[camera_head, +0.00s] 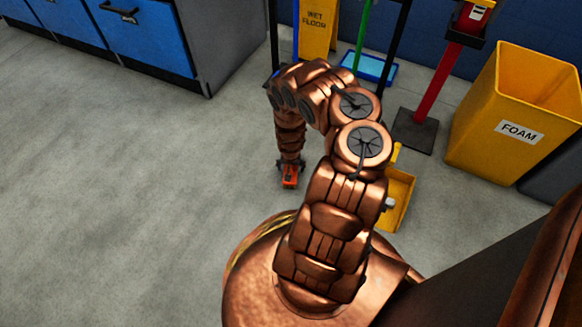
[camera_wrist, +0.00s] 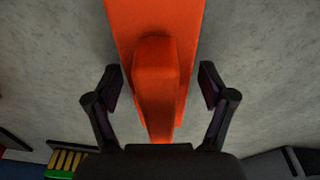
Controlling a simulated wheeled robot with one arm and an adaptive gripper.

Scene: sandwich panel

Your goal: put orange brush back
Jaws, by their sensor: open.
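The orange brush (camera_wrist: 154,60) lies on the grey concrete floor and fills the upper middle of the wrist view, its raised handle pointing down toward my gripper. My gripper (camera_wrist: 160,85) is open, with one dark finger on each side of the handle and a gap on both sides. In the head view the brush (camera_head: 289,182) is a small orange patch directly under my gripper (camera_head: 290,167), whose fingers mostly hide it.
A yellow FOAM bin (camera_head: 502,117) and a red post on a dark base (camera_head: 415,130) stand at right. A yellow wet floor sign (camera_head: 318,25) and blue tray (camera_head: 370,68) are behind. A yellow object (camera_head: 398,197) is partly hidden by my arm. Blue cabinets (camera_head: 140,32) stand back left; left floor is clear.

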